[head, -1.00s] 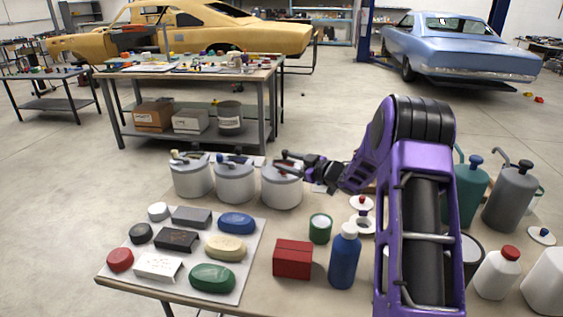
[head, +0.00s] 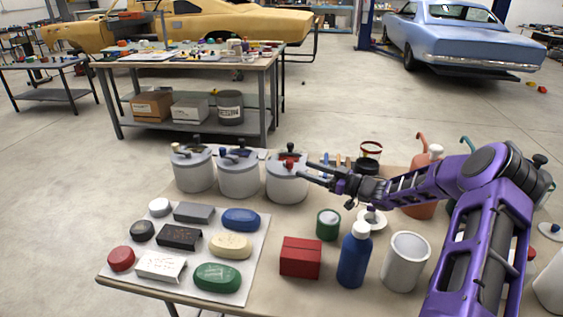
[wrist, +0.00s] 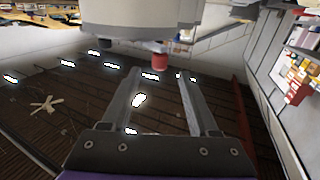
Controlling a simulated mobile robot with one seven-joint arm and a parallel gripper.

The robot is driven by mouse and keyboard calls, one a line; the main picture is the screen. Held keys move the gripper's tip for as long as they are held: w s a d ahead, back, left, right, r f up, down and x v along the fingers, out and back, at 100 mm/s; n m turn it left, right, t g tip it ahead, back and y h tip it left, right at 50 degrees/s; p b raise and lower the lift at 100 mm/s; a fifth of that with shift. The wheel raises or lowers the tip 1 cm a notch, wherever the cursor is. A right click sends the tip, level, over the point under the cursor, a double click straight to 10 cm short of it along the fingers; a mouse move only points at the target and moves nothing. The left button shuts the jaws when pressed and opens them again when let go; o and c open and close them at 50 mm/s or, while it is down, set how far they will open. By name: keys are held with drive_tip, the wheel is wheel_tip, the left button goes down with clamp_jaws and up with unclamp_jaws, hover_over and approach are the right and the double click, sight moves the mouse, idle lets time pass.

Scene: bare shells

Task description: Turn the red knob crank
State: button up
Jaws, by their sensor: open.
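Three grey-white canisters with cranks on their lids stand in a row at the back left of the near table. The red knob (head: 288,160) is on the lid of the rightmost canister (head: 287,184). In the wrist view the red knob (wrist: 160,61) shows just beyond my fingertips, near the gap between them, with the pale canister (wrist: 150,12) at the top. My gripper (head: 308,168) is open and empty, reaching in from the right beside the knob. Its two fingers (wrist: 162,80) point at the knob. I cannot tell whether either touches it.
A white board (head: 245,283) with several coloured pieces lies at the front left. A red box (head: 300,258), a blue bottle (head: 354,260), a green can (head: 328,225) and a white cup (head: 405,262) stand below my arm. More bottles stand behind it.

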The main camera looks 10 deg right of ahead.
sight(281, 170)
drive_tip(key=x, duration=1)
drive_tip(key=shift+w, duration=0.1)
clamp_jaws()
